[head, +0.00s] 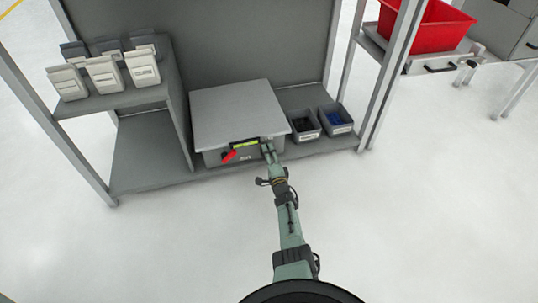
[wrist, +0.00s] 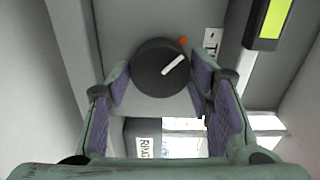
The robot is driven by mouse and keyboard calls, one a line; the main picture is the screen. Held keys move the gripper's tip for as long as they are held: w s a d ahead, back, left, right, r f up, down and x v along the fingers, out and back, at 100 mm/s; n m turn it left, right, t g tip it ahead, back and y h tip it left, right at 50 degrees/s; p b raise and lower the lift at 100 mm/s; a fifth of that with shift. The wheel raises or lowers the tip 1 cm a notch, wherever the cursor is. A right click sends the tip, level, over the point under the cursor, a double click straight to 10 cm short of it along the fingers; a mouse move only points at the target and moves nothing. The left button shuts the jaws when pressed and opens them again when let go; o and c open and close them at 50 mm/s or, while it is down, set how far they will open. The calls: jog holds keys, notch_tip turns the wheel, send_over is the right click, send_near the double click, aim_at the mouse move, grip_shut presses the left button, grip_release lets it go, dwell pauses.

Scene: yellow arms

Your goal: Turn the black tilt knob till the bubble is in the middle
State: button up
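The black tilt knob (wrist: 160,68) is a round dial with a white pointer line slanting up to the right. The gripper also shows at the box front in the head view (head: 268,147). The yellow-green level vial (wrist: 272,18) sits in a dark holder to the upper right, partly cut off. The vial (head: 245,143) shows small on the grey box (head: 238,112). I cannot make out the bubble.
A red handle (head: 230,156) sticks out left of the vial. Two grey bins (head: 335,119) stand right of the box. Several white-labelled holders (head: 103,72) stand on the left shelf. A red crate (head: 425,25) is at upper right. The floor in front is clear.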

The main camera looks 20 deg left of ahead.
jog(key=o, duration=0.3)
